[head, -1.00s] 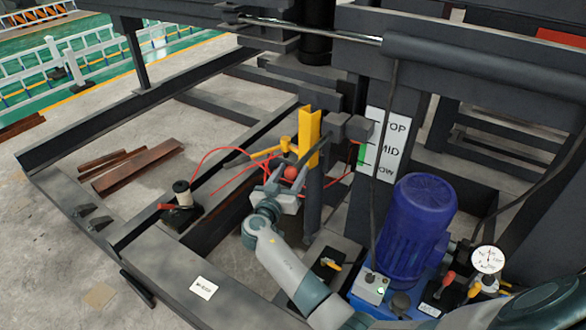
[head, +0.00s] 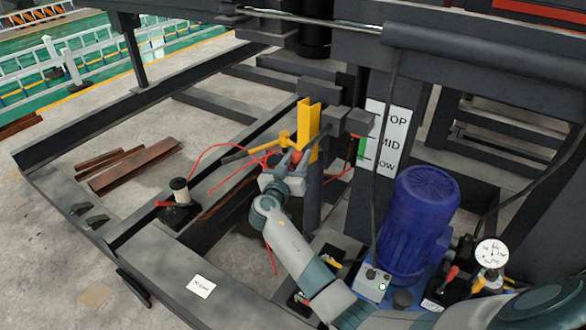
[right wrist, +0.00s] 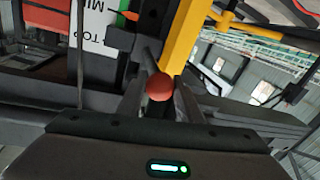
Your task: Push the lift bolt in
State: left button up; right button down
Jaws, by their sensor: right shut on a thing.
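The lift bolt's red ball knob (head: 297,155) shows in the head view, just in front of the yellow bracket (head: 308,125) on the dark post. My right gripper (head: 288,166) reaches up to it from below and is shut on it. In the right wrist view the red knob (right wrist: 160,87) sits between the two fingers (right wrist: 160,100), with the yellow bracket (right wrist: 183,40) close beyond. The bolt's shaft is mostly hidden behind the knob and fingers. My left gripper is not in view.
A white TOP/MID/LOW sign (head: 388,140) with a green strip stands right of the bracket. A blue motor (head: 418,225) and a pressure gauge (head: 490,252) are at the lower right. Red cables (head: 215,148) run left of my gripper. Dark frame beams surround it.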

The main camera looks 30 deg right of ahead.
jog(key=shift+w+d+r, duration=0.1)
jog(key=shift+d+r, duration=0.05)
jog(key=shift+r, duration=0.05)
jog(key=c, duration=1.3)
grip_release()
jog(key=shift+w+d+f, duration=0.1)
jog(key=shift+d+f, duration=0.05)
jog(key=shift+f, duration=0.05)
jog(key=shift+v, duration=0.85)
jog(key=shift+b+v, duration=1.6)
jog(key=shift+v, duration=6.25)
